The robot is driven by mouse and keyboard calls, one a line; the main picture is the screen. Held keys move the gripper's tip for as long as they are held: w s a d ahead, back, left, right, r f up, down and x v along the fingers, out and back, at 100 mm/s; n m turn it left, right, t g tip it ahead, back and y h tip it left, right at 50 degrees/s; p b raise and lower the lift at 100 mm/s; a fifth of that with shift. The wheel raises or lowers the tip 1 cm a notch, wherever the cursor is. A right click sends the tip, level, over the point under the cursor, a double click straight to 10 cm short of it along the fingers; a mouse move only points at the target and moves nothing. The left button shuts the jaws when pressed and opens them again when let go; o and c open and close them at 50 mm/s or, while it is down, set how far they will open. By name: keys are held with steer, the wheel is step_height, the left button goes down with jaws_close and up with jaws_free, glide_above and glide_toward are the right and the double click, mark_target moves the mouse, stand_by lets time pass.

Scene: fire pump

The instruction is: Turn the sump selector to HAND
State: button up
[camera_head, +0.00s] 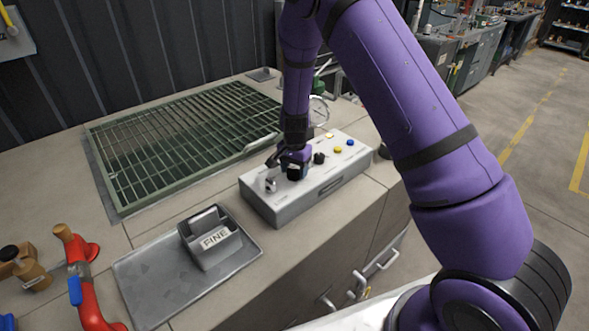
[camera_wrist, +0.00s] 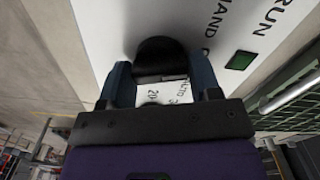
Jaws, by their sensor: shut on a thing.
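The white control box (camera_head: 287,208) sits on the counter edge. Its sump selector, a round black knob (camera_wrist: 160,55), stands on the top face and is between my fingers in the wrist view. My gripper (camera_wrist: 160,74) points down at the box and is shut on the knob, a finger on each side. In the head view my gripper (camera_head: 287,160) partly hides the knob. In the wrist view the printed word HAND (camera_wrist: 228,18) lies just beyond the knob, with RUN further right. Other lettering shows between the fingers, partly hidden. I cannot tell the knob's pointer direction.
On the box are a metal switch (camera_head: 270,185), another black knob (camera_head: 319,158), a yellow button (camera_head: 337,150) and a blue one (camera_head: 350,142). A dark green window (camera_wrist: 241,60) sits close by.

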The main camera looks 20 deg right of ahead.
mark_target(295, 169)
steer(key=n, duration=0.4)
steer(key=shift+n, duration=2.2)
steer(key=o, duration=0.9)
step_height(295, 169, up, 11)
steer(key=shift+f, duration=0.1)
